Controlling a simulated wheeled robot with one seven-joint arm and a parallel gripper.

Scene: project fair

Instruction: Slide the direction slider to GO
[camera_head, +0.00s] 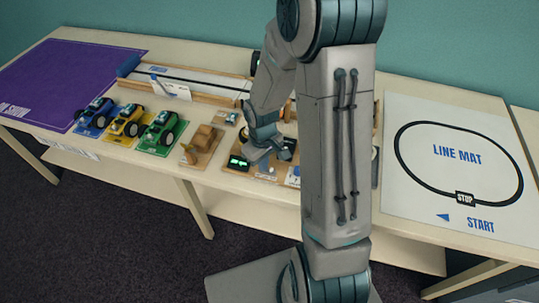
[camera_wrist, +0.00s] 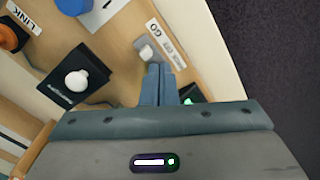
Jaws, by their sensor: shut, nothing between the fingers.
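The direction slider's small pale grey knob (camera_wrist: 147,52) shows in the wrist view, just beside the white GO label (camera_wrist: 165,42). My gripper (camera_wrist: 160,68) is shut and empty, and its fingertips are right next to the knob. I cannot tell whether they touch it. The rest of the slider's track is hidden behind the fingers. In the head view my gripper (camera_head: 252,153) is low over the wooden control board (camera_head: 262,176), and the slider itself cannot be made out there.
A black box with a white knob (camera_wrist: 76,81), a blue round part (camera_wrist: 73,4) and an orange part (camera_wrist: 10,38) by the LINK label (camera_wrist: 22,17) share the board. A green-lit display (camera_head: 238,162) is close by. Toy cars (camera_head: 127,121) stand left; the line mat (camera_head: 430,205) lies right.

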